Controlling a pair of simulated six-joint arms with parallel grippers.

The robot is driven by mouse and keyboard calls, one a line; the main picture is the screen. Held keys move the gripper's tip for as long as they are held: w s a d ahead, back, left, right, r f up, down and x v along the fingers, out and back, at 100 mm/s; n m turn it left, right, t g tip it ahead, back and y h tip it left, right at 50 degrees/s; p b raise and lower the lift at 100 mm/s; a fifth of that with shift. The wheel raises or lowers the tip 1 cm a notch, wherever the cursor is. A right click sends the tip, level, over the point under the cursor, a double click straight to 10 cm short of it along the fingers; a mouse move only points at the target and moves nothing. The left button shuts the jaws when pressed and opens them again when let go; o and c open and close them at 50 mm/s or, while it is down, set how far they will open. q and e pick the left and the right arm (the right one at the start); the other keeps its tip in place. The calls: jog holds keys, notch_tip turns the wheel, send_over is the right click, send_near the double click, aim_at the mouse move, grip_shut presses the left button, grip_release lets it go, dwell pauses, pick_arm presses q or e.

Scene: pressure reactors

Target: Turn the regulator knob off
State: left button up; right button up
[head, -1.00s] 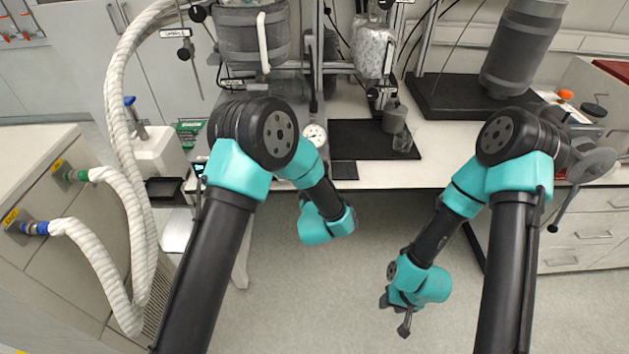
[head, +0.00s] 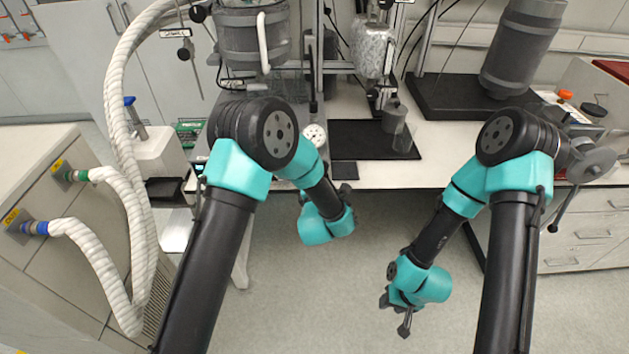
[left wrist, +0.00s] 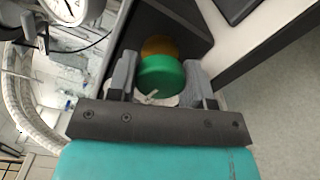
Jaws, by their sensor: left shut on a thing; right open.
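A round green knob (left wrist: 162,78) sits between the two grey fingers of my left gripper (left wrist: 160,84) in the left wrist view. I take it to be the regulator knob; an orange-brown round part (left wrist: 160,45) shows just behind it. The left gripper is shut on the green knob. In the head view the knob is hidden, and my left wrist is at the bench's front edge. My right gripper (head: 397,312) is open and empty, low over the floor, away from the bench.
A white dial gauge (head: 314,136) stands on the bench beside a black mat (head: 365,133). White hoses (head: 125,215) run down at the left. The floor in front is clear.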

pick_arm(q)
jog(key=shift+n, duration=0.6)
jog(key=o, duration=0.9)
jog(key=shift+s, duration=0.1)
jog(key=s, duration=1.7)
jog(key=shift+s+d, duration=0.15)
